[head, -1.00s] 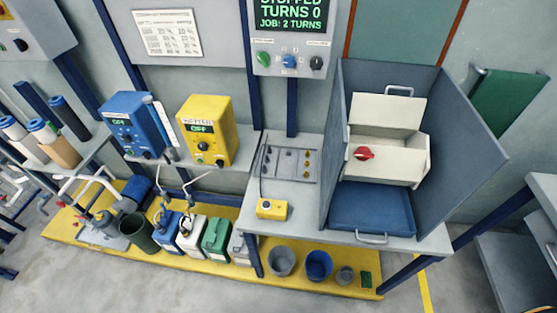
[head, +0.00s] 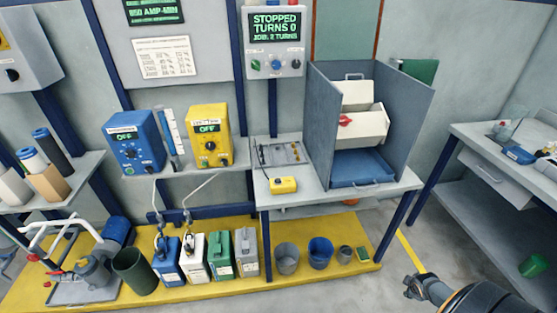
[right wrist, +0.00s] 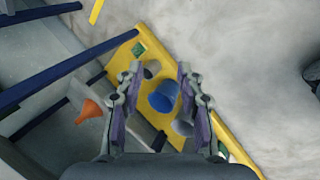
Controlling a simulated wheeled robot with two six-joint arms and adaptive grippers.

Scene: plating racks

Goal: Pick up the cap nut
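I cannot make out the cap nut for certain. A grey tray (head: 262,157) on the bench holds several small parts, some dark and some brass-coloured, too small to tell apart. My right gripper (right wrist: 160,80) is open and empty in the right wrist view, with its two fingers apart above the floor and the yellow platform. In the head view my right arm shows at the bottom right, well in front of the bench and away from the tray. My left gripper is out of view.
The bench (head: 340,199) also carries a yellow box (head: 283,185) and a blue-grey booth (head: 409,130) with a tilted white bin. Buckets, including a blue one (head: 320,252), stand below on the yellow platform (head: 215,292). Another bench (head: 470,135) stands at the right. The floor between is clear.

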